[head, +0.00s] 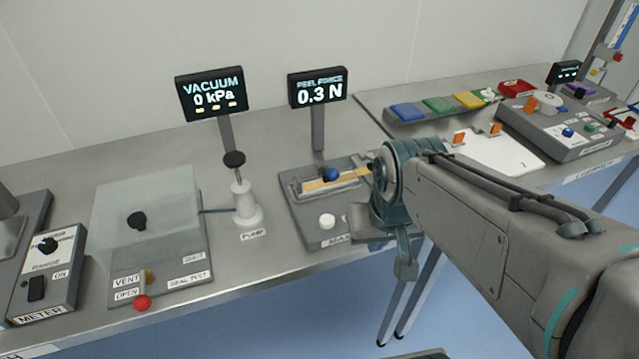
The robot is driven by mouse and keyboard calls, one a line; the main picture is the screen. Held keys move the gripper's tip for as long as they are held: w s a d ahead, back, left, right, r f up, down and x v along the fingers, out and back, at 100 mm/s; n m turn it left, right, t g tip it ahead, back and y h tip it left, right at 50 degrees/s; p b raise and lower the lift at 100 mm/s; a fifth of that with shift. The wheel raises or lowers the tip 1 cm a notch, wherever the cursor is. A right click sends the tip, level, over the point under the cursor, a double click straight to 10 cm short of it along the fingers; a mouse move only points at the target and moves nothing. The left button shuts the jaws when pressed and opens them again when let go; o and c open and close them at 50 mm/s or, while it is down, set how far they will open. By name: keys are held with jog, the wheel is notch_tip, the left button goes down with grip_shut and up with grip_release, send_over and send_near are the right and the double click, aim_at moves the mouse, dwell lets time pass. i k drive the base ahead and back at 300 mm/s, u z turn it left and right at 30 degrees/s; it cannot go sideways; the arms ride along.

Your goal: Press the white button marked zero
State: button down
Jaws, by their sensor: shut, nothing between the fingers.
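A round white button (327,221) stands on the front part of the grey peel-force unit (302,222), below a blue knob. I cannot read a zero marking by it. My gripper (405,270) points down at the end of my arm, to the right of and nearer than the button. It looks shut and empty, and is apart from the button in the picture. My wrist hides the right part of the unit and part of its front label.
A display (318,88) reading 0.3 N stands behind the unit. To the left are a white pump (246,204) and a clear-lidded vacuum box (150,215) with a red knob (142,302). Coloured blocks (440,105) lie back right. The bench's front edge runs below the unit.

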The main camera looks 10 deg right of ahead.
aim_at(326, 221)
jog(key=z, duration=1.85)
jog(key=k, duration=1.15)
jog(key=u, duration=1.6)
jog(key=i, duration=0.5)
